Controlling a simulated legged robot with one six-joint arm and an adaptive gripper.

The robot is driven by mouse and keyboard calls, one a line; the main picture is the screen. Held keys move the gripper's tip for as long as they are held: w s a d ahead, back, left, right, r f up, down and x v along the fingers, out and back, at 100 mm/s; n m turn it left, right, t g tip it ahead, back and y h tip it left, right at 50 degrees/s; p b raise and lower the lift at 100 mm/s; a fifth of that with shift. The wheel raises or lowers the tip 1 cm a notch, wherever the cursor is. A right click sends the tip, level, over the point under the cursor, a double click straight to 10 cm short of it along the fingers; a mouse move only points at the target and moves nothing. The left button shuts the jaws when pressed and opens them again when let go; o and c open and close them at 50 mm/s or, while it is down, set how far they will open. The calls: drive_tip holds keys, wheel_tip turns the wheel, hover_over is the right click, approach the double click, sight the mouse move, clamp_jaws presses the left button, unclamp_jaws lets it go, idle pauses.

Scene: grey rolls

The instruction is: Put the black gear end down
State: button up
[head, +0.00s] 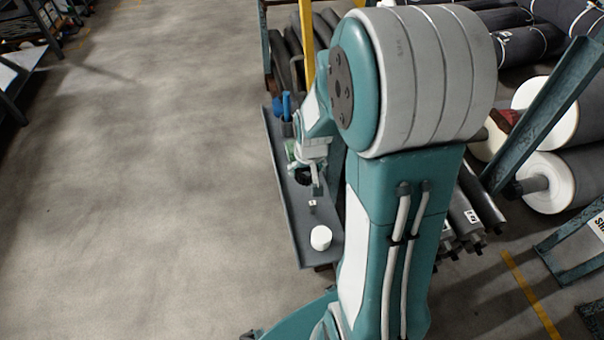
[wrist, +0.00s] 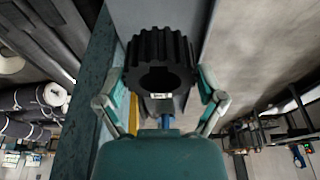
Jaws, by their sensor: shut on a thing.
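The black gear (wrist: 160,47) is between the two fingers of my gripper (wrist: 160,84), which is shut on it. In the wrist view its toothed rim faces up the picture and its round bore shows towards the camera. In the head view the gear (head: 304,178) is a small dark shape at my gripper (head: 303,167), over the narrow grey bench (head: 287,205). Whether the gear touches the bench I cannot tell. Part of it is hidden by my gripper.
A white cylinder (head: 320,238) stands near the bench's close end, with a small pale block (head: 312,206) behind it. Blue-handled items (head: 287,106) stand in a holder at the far end. A yellow post (head: 307,45) rises behind. Open floor (head: 150,180) lies left.

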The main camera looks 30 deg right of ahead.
drive_tip(key=w+f, duration=0.1)
drive_tip(key=f, duration=0.1)
drive_tip(key=w+d+f, duration=0.1)
drive_tip(key=w+f, duration=0.1)
drive_tip(key=shift+w, duration=0.15)
drive_tip(key=x, duration=0.3)
drive_tip(key=shift+a+f, duration=0.1)
drive_tip(key=shift+f, duration=0.2)
drive_tip(key=o, duration=1)
drive_tip(key=s+v, duration=0.1)
drive_tip(key=v, duration=1.2)
drive_tip(key=s+a+r+n+t, duration=0.1)
drive_tip(key=s+a+r, duration=0.3)
drive_tip(key=s+r, duration=0.1)
drive_tip(key=s+a+r+n+t, duration=0.1)
drive_tip(key=s+a+r, duration=0.3)
drive_tip(key=s+r, duration=0.1)
drive_tip(key=s+a+r+n+t, duration=0.1)
drive_tip(key=s+a+r, duration=0.3)
drive_tip(key=s+r, duration=0.1)
drive_tip(key=shift+s+a+y, duration=0.15)
drive_tip(key=shift+s+y, duration=0.2)
drive_tip(key=shift+y, duration=0.05)
